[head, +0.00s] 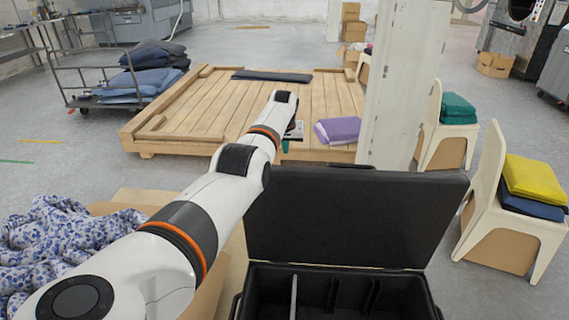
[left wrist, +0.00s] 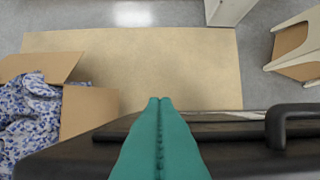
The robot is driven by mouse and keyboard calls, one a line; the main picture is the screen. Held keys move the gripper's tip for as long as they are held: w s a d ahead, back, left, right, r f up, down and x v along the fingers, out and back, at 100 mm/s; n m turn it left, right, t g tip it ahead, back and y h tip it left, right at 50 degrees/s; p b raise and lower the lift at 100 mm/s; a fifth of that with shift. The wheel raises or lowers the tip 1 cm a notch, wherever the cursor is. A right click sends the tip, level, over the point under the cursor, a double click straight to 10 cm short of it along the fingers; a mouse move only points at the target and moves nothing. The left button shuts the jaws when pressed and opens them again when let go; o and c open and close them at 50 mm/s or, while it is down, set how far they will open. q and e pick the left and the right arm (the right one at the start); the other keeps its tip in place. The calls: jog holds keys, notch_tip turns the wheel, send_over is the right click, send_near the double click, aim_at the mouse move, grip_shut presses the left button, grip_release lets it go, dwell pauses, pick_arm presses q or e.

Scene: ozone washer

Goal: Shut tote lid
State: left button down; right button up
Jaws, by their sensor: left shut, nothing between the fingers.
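The black tote (head: 335,295) stands open at the bottom of the head view, with dividers inside. Its black lid (head: 355,220) stands raised at the tote's far side, leaning back a little. My left arm reaches past the lid's left side. My left gripper (head: 287,146) is small and partly hidden by my wrist, near the lid's top left corner. In the left wrist view its teal fingers (left wrist: 160,102) are shut and empty, above the dark lid (left wrist: 245,150) with its handle (left wrist: 290,120). I cannot tell if they touch it. My right gripper is not in view.
A cardboard box (left wrist: 90,112) with blue-patterned cloth (left wrist: 38,120) stands left of the tote. A wooden platform (head: 200,105) lies beyond, and a white post (head: 400,85) rises behind the lid. Chairs (head: 495,200) with folded cloth stand at right.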

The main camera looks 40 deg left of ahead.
pick_arm(q)
jog(key=s+d+f+p, duration=0.1)
jog(key=p, duration=0.4)
jog(key=s+d+f+p, duration=0.1)
jog(key=s+p, duration=0.1)
jog(key=p, duration=0.3)
dwell(0.8)
jog(key=shift+f, duration=0.2)
